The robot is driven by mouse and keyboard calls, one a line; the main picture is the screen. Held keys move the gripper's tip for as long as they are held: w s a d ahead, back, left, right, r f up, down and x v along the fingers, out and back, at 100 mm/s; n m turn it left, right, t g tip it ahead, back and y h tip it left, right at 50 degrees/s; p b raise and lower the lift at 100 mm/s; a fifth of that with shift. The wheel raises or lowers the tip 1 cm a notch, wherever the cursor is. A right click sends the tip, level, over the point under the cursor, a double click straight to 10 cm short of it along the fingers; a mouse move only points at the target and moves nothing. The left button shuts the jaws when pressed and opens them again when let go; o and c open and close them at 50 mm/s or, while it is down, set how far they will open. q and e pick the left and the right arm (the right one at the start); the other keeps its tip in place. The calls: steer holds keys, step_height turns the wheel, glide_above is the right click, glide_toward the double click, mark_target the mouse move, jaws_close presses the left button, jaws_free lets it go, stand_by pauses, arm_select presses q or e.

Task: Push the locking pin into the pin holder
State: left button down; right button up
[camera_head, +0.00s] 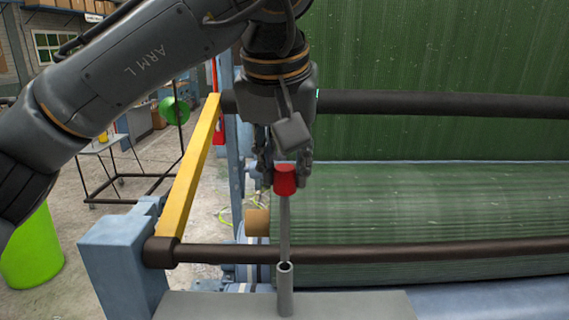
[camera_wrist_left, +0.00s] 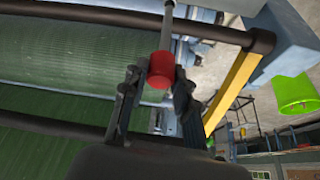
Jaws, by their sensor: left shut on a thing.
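The locking pin has a red head (camera_head: 286,179) and a thin grey shaft (camera_head: 285,228). My left gripper (camera_head: 286,172) is shut on the red head and holds the pin upright, shaft down. The pin holder (camera_head: 285,291) is a short grey tube with an open top, standing on a grey plate. The shaft's lower end is at the holder's mouth in the head view; I cannot tell whether it is inside or just behind the rim. In the left wrist view the red head (camera_wrist_left: 161,70) sits between the fingers. My right gripper is not in view.
A dark horizontal bar (camera_head: 400,254) runs behind the pin. A yellow bar (camera_head: 188,170) slants up from a blue frame post (camera_head: 122,260) at the left. Green turf (camera_head: 430,205) fills the machine behind. A grey plate (camera_head: 360,305) lies under the holder.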

mark_target(284, 234)
arm_select(q)
steer(key=shift+f, duration=0.15)
steer(key=shift+f+b, duration=0.65)
steer(key=shift+f, duration=0.2)
steer(key=shift+f+b, duration=0.9)
steer(key=shift+f, duration=0.55)
steer(key=shift+f+b, duration=2)
steer(key=shift+f, duration=1.1)
steer(key=c, duration=0.9)
jaws_free()
steer(key=shift+c, duration=0.2)
steer(key=v, duration=1.2)
steer(key=shift+r, duration=0.1)
